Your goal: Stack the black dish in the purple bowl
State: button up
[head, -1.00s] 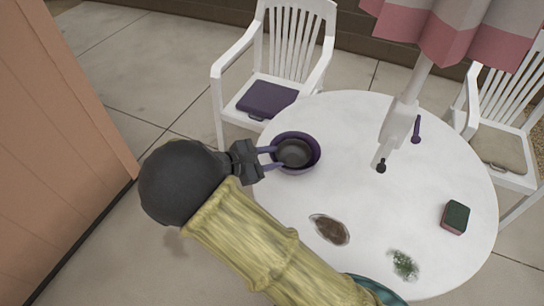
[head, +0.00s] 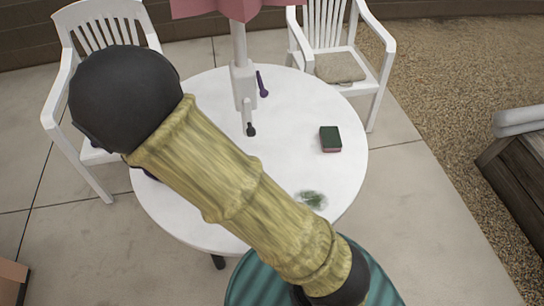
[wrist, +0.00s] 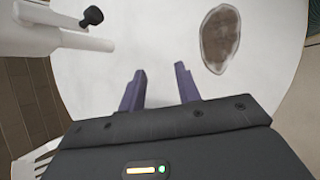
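My gripper (wrist: 160,70) shows in the wrist view with its two purple fingers apart and nothing between them, above the white tabletop. In the head view the gripper is hidden behind my arm. A thin dark purple sliver (head: 148,174) shows at the left edge of the table, under my arm; it may be the purple bowl's rim, but too little shows to be sure. The black dish is not visible in either view now. A second earlier it appeared inside the purple bowl, between the fingers.
The round white table (head: 290,100) carries a green and pink sponge (head: 330,139), a green patch (head: 312,200) and a purple utensil (head: 261,84). An umbrella pole (head: 241,75) rises through it. A brown patch (wrist: 220,38) shows in the wrist view. White chairs (head: 335,50) stand behind.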

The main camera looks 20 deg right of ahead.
jog(key=s+d+r+m+y, duration=0.3)
jog(key=s+d+m, duration=0.1)
jog(key=d+m, duration=0.3)
jog(key=s+d+r+m+y, duration=0.3)
jog(key=s+d+m+y, duration=0.1)
jog(key=d+m, duration=0.4)
jog(key=shift+s+r, duration=0.3)
jog(key=shift+s, duration=0.1)
jog(key=shift+d, duration=0.1)
jog(key=w+p+v, duration=0.2)
jog(key=p+v, duration=1)
jog(key=shift+w+r, duration=0.25)
jog(key=shift+r, duration=0.1)
jog(key=shift+d, duration=0.15)
